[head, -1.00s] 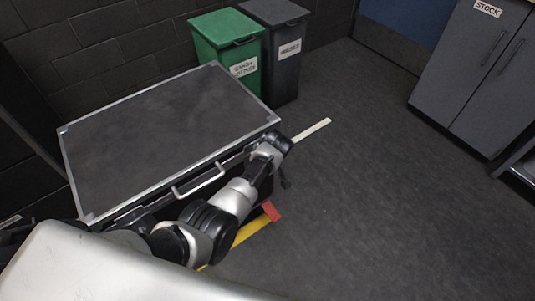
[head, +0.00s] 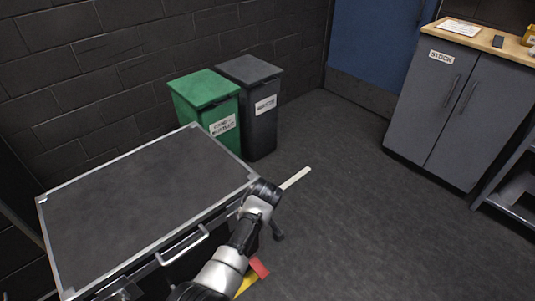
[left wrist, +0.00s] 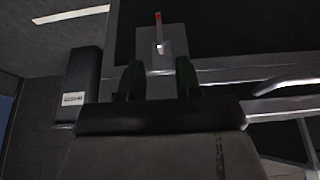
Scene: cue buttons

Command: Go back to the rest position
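My left arm (head: 230,262) reaches up from the bottom of the head view, beside the front right corner of a large dark case. Its gripper cannot be made out clearly in that view. In the left wrist view my left gripper (left wrist: 160,72) has its two dark fingers apart, with nothing seen held between them. Beyond the fingers are a grey plate (left wrist: 172,62) with a thin red strip and the metal edge of the case. My right gripper does not show in either view.
The case (head: 140,190) has a metal rim and front handle (head: 183,245). Green (head: 205,90) and dark grey (head: 262,130) bins stand behind it. A "STOCK" cabinet (head: 430,115) stands at right. Open floor (head: 370,230) lies between. Red and yellow floor marks lie near my arm.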

